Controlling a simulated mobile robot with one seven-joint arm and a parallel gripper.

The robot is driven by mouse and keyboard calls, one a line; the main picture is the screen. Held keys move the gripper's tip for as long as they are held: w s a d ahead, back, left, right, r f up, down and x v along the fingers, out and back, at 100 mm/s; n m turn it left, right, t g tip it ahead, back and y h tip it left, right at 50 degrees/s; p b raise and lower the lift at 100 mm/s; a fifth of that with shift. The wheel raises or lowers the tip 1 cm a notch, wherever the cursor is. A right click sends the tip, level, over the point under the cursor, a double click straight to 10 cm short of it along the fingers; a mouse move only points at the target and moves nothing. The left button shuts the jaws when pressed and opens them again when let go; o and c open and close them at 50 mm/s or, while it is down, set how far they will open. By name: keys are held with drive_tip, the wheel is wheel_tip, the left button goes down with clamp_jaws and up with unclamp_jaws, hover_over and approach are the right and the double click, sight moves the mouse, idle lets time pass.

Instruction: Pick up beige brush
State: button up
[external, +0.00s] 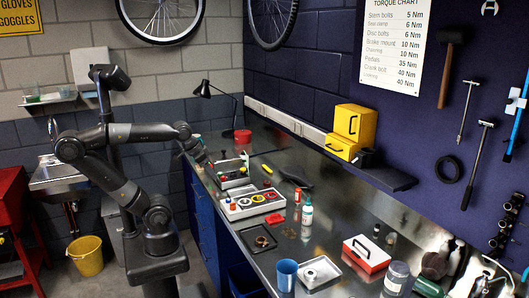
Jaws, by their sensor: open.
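I cannot make out a beige brush for certain; the items on the workbench (262,222) are small in this view. My arm reaches in from the left, and my gripper (204,159) is above the far left edge of the bench, close to the grey tray with small parts (233,183). My gripper is open, and I see nothing held in it; its fingers are dark and small here.
A tray with colourful round parts (252,203) sits by the left edge. Bottles (307,213), a blue cup (287,275), a red and white box (366,253) and a clear jar (396,278) stand nearer. Yellow boxes (352,122) sit on the back ledge. A red tub (243,136) stands at the far end.

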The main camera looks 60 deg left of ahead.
drive_tip(key=w+a+n+t+h, duration=0.1)
drive_tip(key=w+a+n+h, duration=0.25)
drive_tip(key=a+n, duration=0.6)
drive_tip(key=w+a+n+t+h, duration=0.1)
drive_tip(key=w+a+n+h, duration=0.3)
drive_tip(key=a+n, duration=0.55)
drive_tip(key=s+a+r+n+t+y, duration=0.1)
drive_tip(key=s+a+n+t+y, duration=0.35)
drive_tip(key=a+n, duration=0.6)
drive_tip(key=s+a+r+n+t+y, duration=0.1)
drive_tip(key=s+a+n+t+y, duration=0.35)
drive_tip(key=a, duration=1.15)
wheel_tip(320, 180, down, 20)
drive_tip(key=s+a+n+t+h, duration=0.1)
drive_tip(key=s+n, duration=0.1)
drive_tip(key=w, duration=1)
drive_tip(key=shift+w+a+f, duration=0.15)
drive_tip(key=shift+w+a, duration=0.1)
drive_tip(key=shift+w, duration=0.1)
